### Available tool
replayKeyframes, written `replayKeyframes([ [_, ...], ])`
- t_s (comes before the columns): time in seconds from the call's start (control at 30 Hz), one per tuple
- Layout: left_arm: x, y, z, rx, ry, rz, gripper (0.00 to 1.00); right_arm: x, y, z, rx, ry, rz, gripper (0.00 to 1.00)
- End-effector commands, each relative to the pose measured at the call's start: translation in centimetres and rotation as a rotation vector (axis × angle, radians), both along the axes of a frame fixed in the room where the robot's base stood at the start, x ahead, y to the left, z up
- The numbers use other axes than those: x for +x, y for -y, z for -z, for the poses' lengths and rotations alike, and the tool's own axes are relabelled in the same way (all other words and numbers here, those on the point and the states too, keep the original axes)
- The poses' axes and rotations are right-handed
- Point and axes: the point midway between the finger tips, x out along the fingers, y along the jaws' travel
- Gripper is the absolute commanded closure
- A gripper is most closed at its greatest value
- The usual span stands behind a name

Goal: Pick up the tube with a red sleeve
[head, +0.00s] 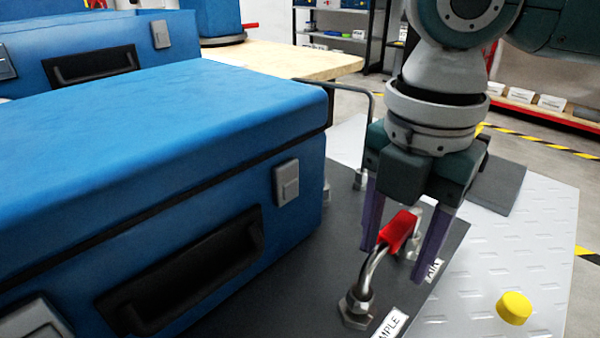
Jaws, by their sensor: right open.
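The tube (376,268) is a bent metal pipe with a red sleeve (398,230) at its upper end. Its lower end stands in a hex fitting (356,309) on the dark panel (310,275), beside a label that reads partly "MPLE". My right gripper (397,268) points down over the tube. Its two purple fingers are open, one on each side of the red sleeve; I cannot tell whether they touch it. A metal fitting behind the sleeve is partly hidden by the right finger. My left gripper is not in view.
A large blue case (150,180) fills the left, close to the tube. A second bent pipe (345,84) rises behind the gripper. A yellow cap (514,307) sits on the light treaded plate (470,290) at right. A wooden table (285,58) stands behind.

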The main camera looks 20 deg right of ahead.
Motion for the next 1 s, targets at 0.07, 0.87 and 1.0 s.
replayKeyframes([
  [0.07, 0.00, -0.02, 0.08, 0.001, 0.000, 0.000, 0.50, 0.02, 0.00, 0.16, 0.000, 0.001, 0.000, 0.41],
  [0.87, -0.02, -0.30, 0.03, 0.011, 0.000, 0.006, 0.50, 0.04, -0.02, 0.02, 0.001, 0.002, 0.000, 1.00],
  [1.0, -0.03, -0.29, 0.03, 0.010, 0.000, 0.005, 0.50, 0.04, -0.02, 0.02, 0.001, 0.002, 0.000, 1.00],
])
